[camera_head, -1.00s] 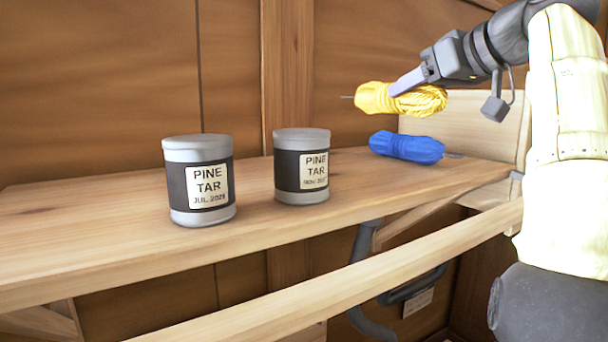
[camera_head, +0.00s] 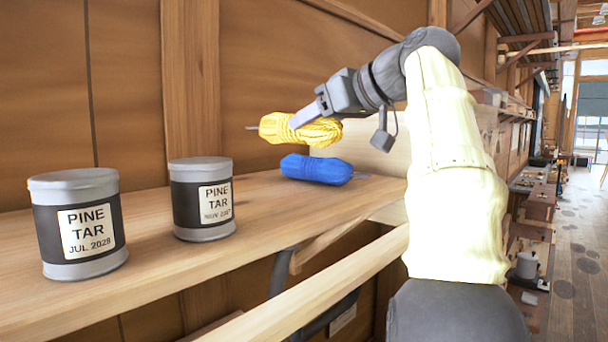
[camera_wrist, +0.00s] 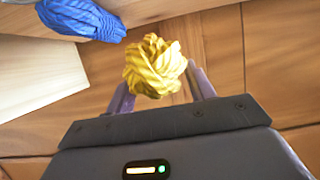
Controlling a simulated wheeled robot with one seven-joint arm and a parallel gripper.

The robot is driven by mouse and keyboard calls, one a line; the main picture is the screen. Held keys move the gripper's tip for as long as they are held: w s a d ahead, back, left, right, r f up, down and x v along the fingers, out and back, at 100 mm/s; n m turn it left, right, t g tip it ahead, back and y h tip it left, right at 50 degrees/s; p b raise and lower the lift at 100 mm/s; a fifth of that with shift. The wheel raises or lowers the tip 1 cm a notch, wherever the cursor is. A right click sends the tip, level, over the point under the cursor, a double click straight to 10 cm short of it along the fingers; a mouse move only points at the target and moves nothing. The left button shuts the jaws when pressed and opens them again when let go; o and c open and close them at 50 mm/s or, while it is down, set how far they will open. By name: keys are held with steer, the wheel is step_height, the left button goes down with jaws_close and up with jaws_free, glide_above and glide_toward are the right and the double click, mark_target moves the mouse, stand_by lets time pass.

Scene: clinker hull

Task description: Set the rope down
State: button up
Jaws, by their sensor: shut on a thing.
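A yellow rope hank (camera_head: 300,129) is held in my gripper (camera_head: 307,120) above the wooden shelf (camera_head: 260,215). In the wrist view the yellow rope (camera_wrist: 154,66) sits between the two fingers of my gripper (camera_wrist: 158,85). A blue rope hank (camera_head: 316,169) lies on the shelf below and a little right of the yellow one. The blue rope also shows at the top left of the wrist view (camera_wrist: 82,18). The gripper's far finger is hidden behind the rope in the head view.
Two grey pine tar cans stand on the shelf to the left, one labelled JUL 2028 (camera_head: 78,225) and one labelled NOV (camera_head: 202,198). An upright board (camera_head: 375,147) closes the shelf's right end. Bare shelf lies between the cans and the blue rope.

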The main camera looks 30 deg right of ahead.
steer(key=shift+s+a+f, duration=0.1)
steer(key=shift+a+f, duration=0.1)
steer(key=shift+f, duration=2.3)
steer(key=shift+d+f, duration=0.1)
steer(key=shift+f, duration=0.05)
steer(key=shift+f, duration=1.65)
steer(key=shift+f, duration=0.2)
steer(key=o, duration=1.1)
